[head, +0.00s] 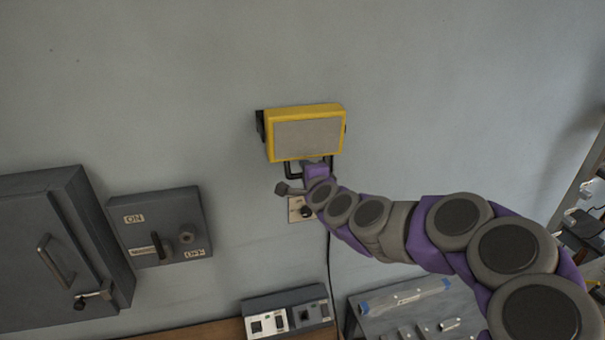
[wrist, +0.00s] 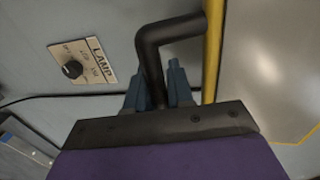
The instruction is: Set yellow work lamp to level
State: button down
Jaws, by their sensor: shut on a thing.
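The yellow work lamp (head: 307,133) is mounted on the wall in the upper middle of the head view, with a grey front panel in a yellow frame. Its yellow edge (wrist: 212,55) and pale panel fill the right of the wrist view. A black bent handle (wrist: 150,60) runs below the lamp. My gripper (wrist: 163,88) is at the lamp's lower edge, its blue-grey fingers on either side of the black handle and shut on it. In the head view my purple arm hides part of the lamp's underside and the fingers are hard to make out.
A LAMP dial plate (wrist: 82,62) with a black knob is on the wall below the lamp. A grey ON/OFF switch box (head: 160,228) and a dark cabinet (head: 60,245) are at left. A grey device (head: 288,314) stands on the bench below. Wall above is clear.

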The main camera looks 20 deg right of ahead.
jog(key=shift+s+a+f, duration=0.2)
jog(key=shift+f, duration=0.3)
jog(key=shift+s+a+f, duration=0.15)
jog(key=shift+s+f, duration=0.05)
jog(key=shift+f, duration=0.25)
jog(key=c, duration=1.3)
grip_release()
jog(key=shift+d+r, duration=0.15)
jog(key=shift+d, duration=0.05)
jog(key=shift+c, duration=0.4)
jog(key=shift+r, duration=0.1)
jog(key=shift+r, duration=0.2)
jog(key=s+r+b, duration=0.1)
jog(key=s+b, duration=0.2)
jog(key=s, duration=0.5)
jog(key=s+r+b, duration=0.2)
jog(key=s+b, duration=0.1)
jog(key=s, duration=0.6)
jog(key=shift+r, duration=0.25)
jog(key=shift+d, duration=0.1)
